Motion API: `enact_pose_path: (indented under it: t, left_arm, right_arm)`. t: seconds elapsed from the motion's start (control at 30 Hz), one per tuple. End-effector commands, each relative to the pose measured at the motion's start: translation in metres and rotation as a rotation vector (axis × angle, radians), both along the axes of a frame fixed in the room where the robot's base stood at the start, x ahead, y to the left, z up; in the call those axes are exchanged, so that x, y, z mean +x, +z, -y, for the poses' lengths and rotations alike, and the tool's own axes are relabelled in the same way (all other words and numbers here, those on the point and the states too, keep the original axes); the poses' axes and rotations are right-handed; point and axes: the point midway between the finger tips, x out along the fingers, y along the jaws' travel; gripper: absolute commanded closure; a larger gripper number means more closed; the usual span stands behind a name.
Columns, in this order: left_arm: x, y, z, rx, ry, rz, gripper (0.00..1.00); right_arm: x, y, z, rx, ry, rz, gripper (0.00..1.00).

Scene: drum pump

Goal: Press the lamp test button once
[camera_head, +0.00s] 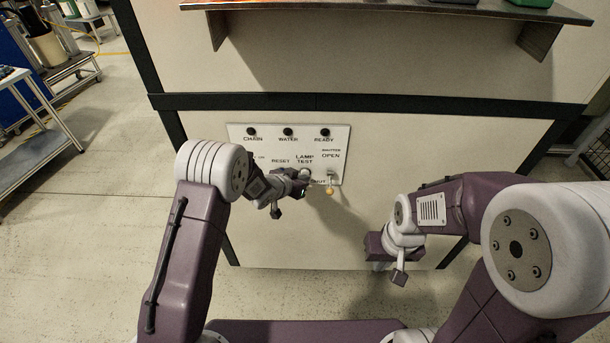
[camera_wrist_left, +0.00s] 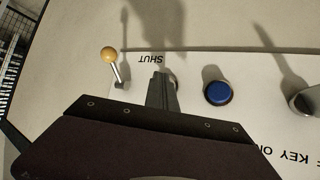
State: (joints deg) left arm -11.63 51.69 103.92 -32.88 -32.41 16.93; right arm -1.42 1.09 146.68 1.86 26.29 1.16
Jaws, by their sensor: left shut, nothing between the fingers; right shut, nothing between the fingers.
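The white control panel (camera_head: 240,131) is on the front of a cream cabinet, with a "LAMP TEST" label (camera_head: 305,159) in its lower half. My left gripper (camera_head: 303,178) is shut and empty, just below that label at the panel. In the left wrist view, the shut fingers (camera_wrist_left: 161,90) cover the lamp test button's place, beside the blue button (camera_wrist_left: 217,92). The lamp test button is mostly or wholly hidden, and I cannot tell whether the fingertips touch it. My right gripper (camera_head: 378,265) is shut and empty, low in front of the cabinet, away from the panel.
A shutter lever with a yellow knob (camera_head: 329,191) stands close right of my left gripper; it also shows in the wrist view (camera_wrist_left: 108,54). A key switch (camera_wrist_left: 306,102) lies beyond the blue button. The "READY" lamp (camera_head: 325,132) is dark. A shelf (camera_head: 400,12) juts out above.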

Motion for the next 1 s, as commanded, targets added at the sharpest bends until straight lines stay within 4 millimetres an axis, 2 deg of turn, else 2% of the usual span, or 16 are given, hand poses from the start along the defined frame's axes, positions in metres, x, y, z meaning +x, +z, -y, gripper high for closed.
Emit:
enact_pose_path:
  t: [0.3, 0.63, 1.0]
  left_arm:
    - [-0.015, 0.000, 0.000, 0.000, -0.001, 0.002, 1.00]
    - [-0.019, -0.001, 0.000, 0.000, 0.000, 0.000, 1.00]
    - [-0.055, -0.001, -0.001, 0.000, -0.001, 0.000, 1.00]
  right_arm:
    - [0.000, -0.006, 0.000, 0.000, 0.000, 0.000, 1.00]
    - [0.000, -0.007, 0.000, 0.000, 0.000, 0.000, 1.00]
    - [0.000, -0.018, 0.000, 0.000, 0.000, 0.000, 1.00]
